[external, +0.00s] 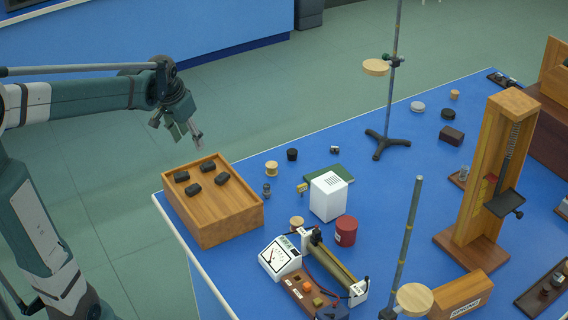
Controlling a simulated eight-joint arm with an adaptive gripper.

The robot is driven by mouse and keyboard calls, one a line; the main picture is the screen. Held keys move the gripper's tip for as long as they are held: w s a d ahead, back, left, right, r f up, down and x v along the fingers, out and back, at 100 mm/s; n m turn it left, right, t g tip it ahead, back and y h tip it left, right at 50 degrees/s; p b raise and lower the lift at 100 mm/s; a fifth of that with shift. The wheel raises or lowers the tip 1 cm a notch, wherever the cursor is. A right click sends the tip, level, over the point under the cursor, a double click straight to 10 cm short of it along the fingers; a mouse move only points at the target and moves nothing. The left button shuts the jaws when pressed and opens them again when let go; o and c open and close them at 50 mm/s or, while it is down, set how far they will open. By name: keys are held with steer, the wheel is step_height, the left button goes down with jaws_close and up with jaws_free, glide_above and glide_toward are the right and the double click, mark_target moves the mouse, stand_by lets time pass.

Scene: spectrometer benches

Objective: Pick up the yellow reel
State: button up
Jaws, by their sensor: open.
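A small pale-yellow spool-shaped thing (271,168), which looks like the yellow reel, stands upright on the blue bench top just right of the wooden box. A smaller yellow piece (302,188) lies near the white block; its shape is too small to tell. My gripper (188,139) is open and empty, with its fingers pointing down. In the picture it is above the back edge of the wooden box and up and left of the spool, clear of both.
The wooden box (230,228) holds several black pieces. A black cylinder (292,154) stands close beside the spool, with a small dark piece (267,190) below it. A white block (328,196), a red cylinder (346,231) and a tripod stand (388,143) are farther right.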

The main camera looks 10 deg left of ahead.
steer(key=w+d+f+m+g+p, duration=0.1)
steer(key=w+d+f+m+p, duration=0.1)
steer(key=w+d, duration=0.3)
steer(key=w+d+f+m+g+p, duration=0.15)
steer(key=w+d, duration=0.25)
steer(key=w, duration=0.4)
steer(key=m+g+p, duration=0.2)
steer(key=m+p, duration=0.1)
steer(key=p, duration=0.2)
glide_above(272, 164)
steer(key=shift+t+y, duration=0.25)
steer(key=shift+y, duration=0.05)
steer(key=f, duration=1.2)
steer(key=shift+a+f, duration=0.3)
steer(key=shift+f, duration=0.05)
steer(key=shift+w+d+f, duration=0.1)
steer(key=shift+d+f, duration=0.15)
steer(key=shift+f, duration=0.2)
steer(key=shift+f, duration=1.25)
steer(key=shift+f, duration=0.1)
